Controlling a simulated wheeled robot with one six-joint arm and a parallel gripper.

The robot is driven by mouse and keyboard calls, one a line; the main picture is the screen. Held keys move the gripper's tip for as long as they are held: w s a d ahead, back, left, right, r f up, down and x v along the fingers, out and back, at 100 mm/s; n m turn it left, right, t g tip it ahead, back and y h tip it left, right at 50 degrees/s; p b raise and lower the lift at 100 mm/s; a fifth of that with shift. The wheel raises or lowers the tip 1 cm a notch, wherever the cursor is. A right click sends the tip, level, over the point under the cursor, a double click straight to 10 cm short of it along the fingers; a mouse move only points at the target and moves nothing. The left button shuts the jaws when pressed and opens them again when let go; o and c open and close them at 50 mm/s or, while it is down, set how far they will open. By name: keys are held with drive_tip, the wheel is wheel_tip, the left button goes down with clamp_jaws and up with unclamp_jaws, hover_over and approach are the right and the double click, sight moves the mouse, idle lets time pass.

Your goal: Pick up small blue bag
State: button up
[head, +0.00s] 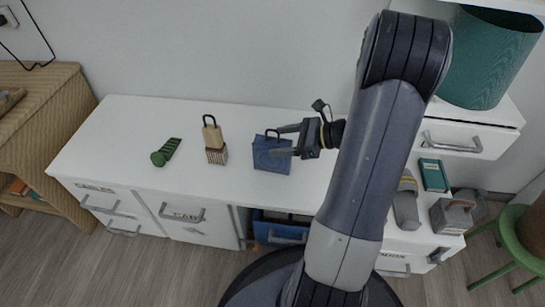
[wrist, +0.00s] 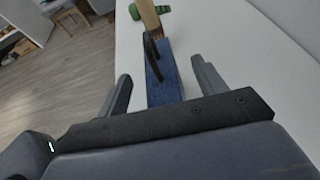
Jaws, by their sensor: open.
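The small blue bag (head: 272,156) stands upright on the white desk top in the head view, with a dark handle loop on top. My gripper (head: 286,141) is at its right side, with its fingers reaching left at about the height of the bag's top. In the wrist view the blue bag (wrist: 163,80) lies between the two spread fingers of my gripper (wrist: 167,82), with its dark handle standing up. The fingers look apart from the bag's sides. The gripper is open and holds nothing.
A green object (head: 165,153) lies further left. The white desk (head: 120,125) has free room around them. A teal bin (head: 490,60) and grey-handled drawers are at the right.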

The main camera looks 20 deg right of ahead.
drive_tip(key=b+x, duration=0.1)
drive_tip(key=x, duration=0.2)
drive_tip(key=shift+f, duration=0.1)
drive_tip(key=c, duration=1.4)
